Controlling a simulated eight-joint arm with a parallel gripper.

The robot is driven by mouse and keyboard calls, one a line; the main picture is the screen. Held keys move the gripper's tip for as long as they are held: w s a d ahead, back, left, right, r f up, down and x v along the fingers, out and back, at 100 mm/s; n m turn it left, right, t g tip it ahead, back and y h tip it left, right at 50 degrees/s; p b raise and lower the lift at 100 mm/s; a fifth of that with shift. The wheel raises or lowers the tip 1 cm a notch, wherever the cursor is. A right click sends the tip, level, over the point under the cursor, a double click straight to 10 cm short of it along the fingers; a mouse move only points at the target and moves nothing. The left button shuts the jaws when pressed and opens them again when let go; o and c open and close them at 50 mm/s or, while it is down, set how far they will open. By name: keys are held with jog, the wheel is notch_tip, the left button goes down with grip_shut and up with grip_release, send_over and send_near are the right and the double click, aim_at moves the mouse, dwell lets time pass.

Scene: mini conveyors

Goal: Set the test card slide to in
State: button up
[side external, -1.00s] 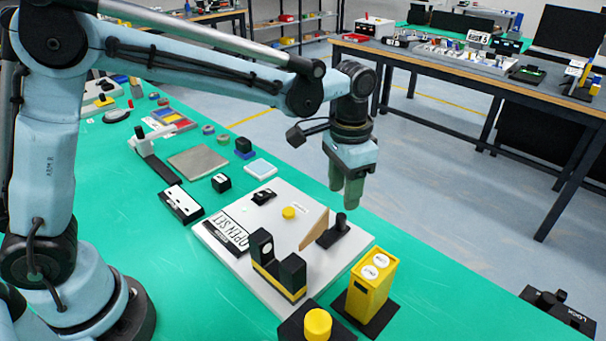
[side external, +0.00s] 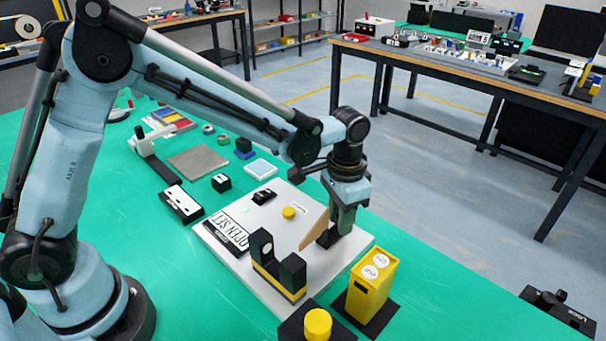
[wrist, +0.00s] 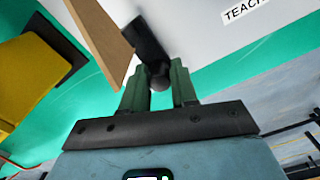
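The tan test card (side external: 314,231) stands upright on the right part of the white board (side external: 215,256), beside a dark slide block (side external: 326,240). In the wrist view the card (wrist: 103,38) and the dark slide bar (wrist: 148,38) run up from a round black knob (wrist: 160,75). My gripper (wrist: 159,84) has its two green fingers apart, one on each side of the knob, with narrow gaps visible. In the side view my gripper (side external: 341,222) is low over the slide, and its fingers hide the knob.
A black-and-yellow slotted fixture (side external: 278,272) stands on the board left of the card. A yellow box (side external: 370,288) stands just off the board's front right.

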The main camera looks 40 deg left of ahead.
aim_at(315, 239)
grip_shut()
jog(key=s, duration=0.7)
jog(key=shift+s, duration=0.3)
jog(key=shift+o, duration=2.1)
grip_release()
jog(key=shift+r, duration=0.1)
notch_tip(315, 239, up, 12)
jog(key=shift+f, duration=0.1)
